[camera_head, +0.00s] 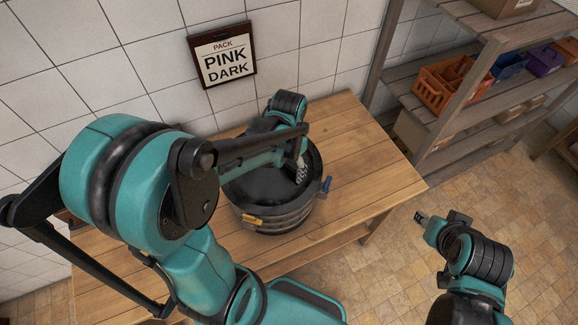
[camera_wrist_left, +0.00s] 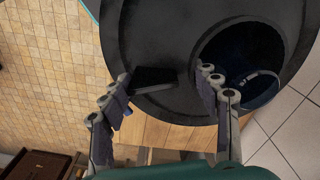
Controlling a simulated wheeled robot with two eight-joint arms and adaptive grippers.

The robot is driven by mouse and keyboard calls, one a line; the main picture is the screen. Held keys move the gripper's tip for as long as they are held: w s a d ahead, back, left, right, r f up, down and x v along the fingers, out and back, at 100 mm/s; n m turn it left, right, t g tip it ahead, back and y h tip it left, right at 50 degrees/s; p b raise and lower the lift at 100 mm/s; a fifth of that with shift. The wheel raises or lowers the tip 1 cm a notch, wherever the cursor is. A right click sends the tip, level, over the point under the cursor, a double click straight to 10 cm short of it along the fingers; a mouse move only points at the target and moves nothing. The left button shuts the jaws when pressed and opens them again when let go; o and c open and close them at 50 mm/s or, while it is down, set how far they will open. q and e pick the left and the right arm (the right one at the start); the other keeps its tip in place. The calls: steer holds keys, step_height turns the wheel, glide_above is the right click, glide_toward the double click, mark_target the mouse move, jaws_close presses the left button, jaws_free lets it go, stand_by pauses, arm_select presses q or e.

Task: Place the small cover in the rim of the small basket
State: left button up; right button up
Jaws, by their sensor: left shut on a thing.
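A round black cover (camera_head: 258,182) lies over the top of a dark banded basket (camera_head: 285,220) on the wooden table. My left gripper (camera_head: 301,172) reaches down over the right part of the cover. In the left wrist view, its two fingers (camera_wrist_left: 168,85) stand on either side of a dark block-like part (camera_wrist_left: 153,78) of the black cover (camera_wrist_left: 165,35), and the gripper is shut on the cover. A round opening with a dark blue inside shows at the right. Whether the cover sits fully in the rim cannot be told. My right gripper (camera_head: 424,217) is away from the table, at the right.
The basket carries a yellow clip (camera_head: 252,220) and a blue clip (camera_head: 327,184). The wooden table (camera_head: 375,180) is bare to the right of the basket. A sign (camera_head: 222,55) reading "PACK PINK DARK" hangs on the tiled wall. Shelves with an orange crate (camera_head: 440,90) stand at the right.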

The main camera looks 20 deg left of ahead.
arm_select(q)
steer(key=shift+f, duration=0.3)
steer(key=shift+r, duration=0.15)
